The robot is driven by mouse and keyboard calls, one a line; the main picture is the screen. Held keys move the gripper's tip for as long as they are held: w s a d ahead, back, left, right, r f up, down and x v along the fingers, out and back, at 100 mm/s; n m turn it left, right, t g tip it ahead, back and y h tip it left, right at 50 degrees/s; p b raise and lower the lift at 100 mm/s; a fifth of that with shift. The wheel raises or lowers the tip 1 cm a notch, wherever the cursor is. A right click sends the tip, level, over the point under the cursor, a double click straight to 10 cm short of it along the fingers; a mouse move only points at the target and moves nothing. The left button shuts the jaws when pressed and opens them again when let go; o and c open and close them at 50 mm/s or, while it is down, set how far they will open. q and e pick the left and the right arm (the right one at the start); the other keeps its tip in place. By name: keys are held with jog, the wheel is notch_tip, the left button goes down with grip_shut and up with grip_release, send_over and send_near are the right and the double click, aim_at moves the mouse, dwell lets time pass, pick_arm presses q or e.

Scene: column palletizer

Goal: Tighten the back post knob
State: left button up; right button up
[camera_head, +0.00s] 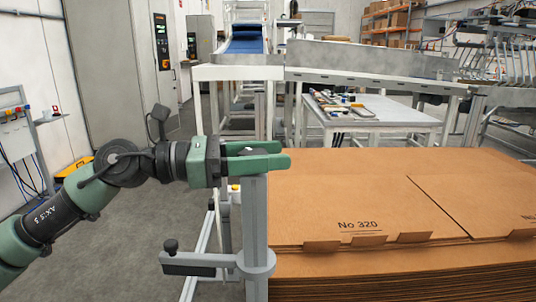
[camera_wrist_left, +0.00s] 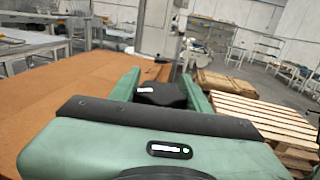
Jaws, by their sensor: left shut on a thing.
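My left gripper (camera_head: 280,156) reaches in from the left, its green fingers level at the top of a grey upright post (camera_head: 256,212). In the left wrist view the fingers stand on both sides of a black knob (camera_wrist_left: 161,95), and the gripper is shut on it. In the head view the fingers mostly hide this knob. Another dark knob (camera_head: 171,246) sits on a short arm beside the lower part of the post. My right gripper is in neither view.
A stack of flat brown cardboard (camera_head: 350,200) marked No 320 lies right of the post, close to the gripper. A white table (camera_head: 385,118) with small items stands behind it. Wooden pallets (camera_wrist_left: 255,115) show at right in the wrist view. Grey floor (camera_head: 130,240) is open at left.

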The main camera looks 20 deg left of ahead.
pick_arm(q)
jog(key=m+g, duration=0.1)
jog(key=m+g+h+b, duration=0.1)
jog(key=g, duration=0.1)
jog(key=m+g, duration=0.1)
jog(key=g, duration=0.1)
jog(key=shift+s+d, duration=0.1)
jog(key=shift+s, duration=0.2)
jog(key=shift+s+r+m+g+h, duration=0.15)
jog(key=shift+m+g+h, duration=0.15)
jog(key=shift+m+g, duration=0.6)
jog(key=shift+s+m+g+p, duration=0.1)
jog(key=shift+m+g+p, duration=0.2)
jog(key=shift+g, duration=0.35)
jog(key=shift+s+m+g+p, duration=0.1)
jog(key=shift+m+g, duration=0.3)
jog(key=shift+g, duration=0.25)
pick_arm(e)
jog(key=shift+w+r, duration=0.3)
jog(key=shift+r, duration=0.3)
pick_arm(q)
jog(key=o, duration=1.4)
